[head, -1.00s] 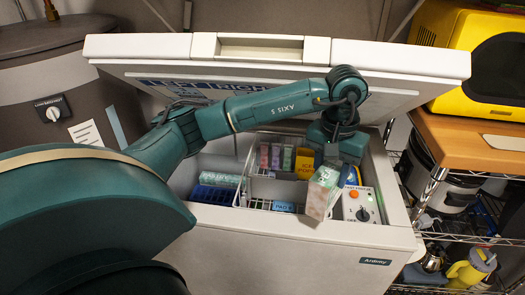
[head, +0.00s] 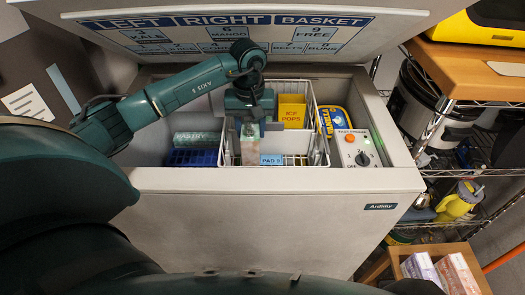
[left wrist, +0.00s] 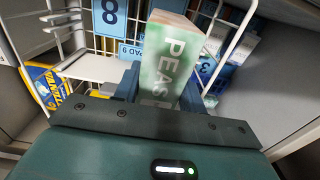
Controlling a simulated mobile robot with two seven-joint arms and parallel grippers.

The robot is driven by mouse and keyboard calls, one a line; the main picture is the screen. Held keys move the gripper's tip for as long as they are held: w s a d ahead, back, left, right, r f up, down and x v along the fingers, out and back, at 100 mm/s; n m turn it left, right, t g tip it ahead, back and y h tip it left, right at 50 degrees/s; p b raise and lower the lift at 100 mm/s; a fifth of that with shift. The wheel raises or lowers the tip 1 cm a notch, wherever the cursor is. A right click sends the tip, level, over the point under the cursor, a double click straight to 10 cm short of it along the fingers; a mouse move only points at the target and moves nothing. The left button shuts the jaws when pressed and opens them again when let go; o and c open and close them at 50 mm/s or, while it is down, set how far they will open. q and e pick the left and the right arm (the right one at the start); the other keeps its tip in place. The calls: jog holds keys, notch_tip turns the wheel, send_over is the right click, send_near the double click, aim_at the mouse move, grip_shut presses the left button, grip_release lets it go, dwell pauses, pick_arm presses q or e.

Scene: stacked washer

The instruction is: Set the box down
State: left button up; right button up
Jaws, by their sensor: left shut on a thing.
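My left gripper (head: 250,127) points down into the open chest freezer (head: 270,190). It is shut on a pale green and white box of peas (head: 250,150). In the left wrist view the box (left wrist: 168,55) shows the word PEAS between the fingers. The box is inside the white wire basket (head: 318,130), at its left side. A blue PAD 9 label (head: 271,159) is just right of the box. The box's underside is hidden, so I cannot tell whether it touches the basket floor. My right gripper is out of view.
A yellow ICE POPS box (head: 292,112) stands in the basket. A vanilla tub (head: 334,121) and a control panel (head: 357,150) are to its right. A BAKERY box (head: 196,138) and blue tray (head: 192,158) lie left. The lid (head: 215,60) is raised behind.

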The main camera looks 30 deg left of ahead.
pick_arm(q)
notch_tip(320, 180, down, 9)
jog(key=shift+r, duration=0.15)
dwell(0.4)
jog(key=o, duration=1.3)
notch_tip(320, 180, up, 12)
jog(key=shift+s+d, duration=0.1)
